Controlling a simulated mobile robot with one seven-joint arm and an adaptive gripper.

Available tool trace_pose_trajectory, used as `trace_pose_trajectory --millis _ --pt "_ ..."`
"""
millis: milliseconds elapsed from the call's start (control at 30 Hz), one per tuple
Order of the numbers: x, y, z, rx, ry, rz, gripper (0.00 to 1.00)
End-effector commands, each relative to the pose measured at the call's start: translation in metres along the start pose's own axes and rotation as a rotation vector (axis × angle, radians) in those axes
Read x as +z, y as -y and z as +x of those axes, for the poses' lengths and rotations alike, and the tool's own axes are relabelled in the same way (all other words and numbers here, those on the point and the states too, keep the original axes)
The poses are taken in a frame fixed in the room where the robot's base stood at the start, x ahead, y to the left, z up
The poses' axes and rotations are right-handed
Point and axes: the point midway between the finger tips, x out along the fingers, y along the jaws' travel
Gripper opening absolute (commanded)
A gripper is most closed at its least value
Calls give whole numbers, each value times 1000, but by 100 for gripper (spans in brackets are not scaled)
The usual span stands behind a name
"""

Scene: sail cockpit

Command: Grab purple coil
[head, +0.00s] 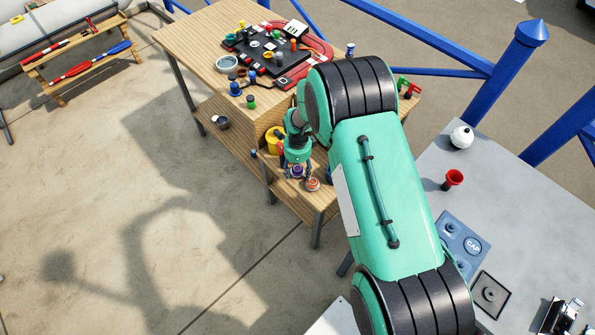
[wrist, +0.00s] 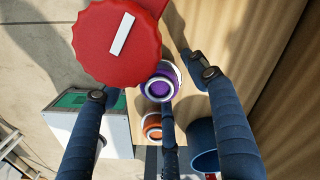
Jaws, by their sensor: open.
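The purple coil (wrist: 158,86), with a white rim, stands on the wooden lower shelf in the middle of the wrist view. In the head view the purple coil (head: 297,171) shows at the end of my arm, partly hidden. My gripper (head: 298,174) is open around or just above it. In the wrist view its dark blue fingers spread to the left and right of the coil, with another finger below it; I cannot tell whether any touches it.
An orange coil (wrist: 152,126) sits close to the purple one, with a blue cup (wrist: 202,148) to its right. A large red knob (wrist: 116,44) crowds the upper left. The wooden bench top (head: 185,38) overhangs the shelf. A yellow container (head: 274,140) is near my gripper.

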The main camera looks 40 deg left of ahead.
Motion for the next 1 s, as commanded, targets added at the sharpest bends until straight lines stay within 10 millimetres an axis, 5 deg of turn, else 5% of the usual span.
trace_pose_trajectory --millis 233,500,1000 --pt "0 0 0 0 0 0 59" --pt "0 0 0 0 0 0 13" --pt "0 0 -17 -1 0 0 13"
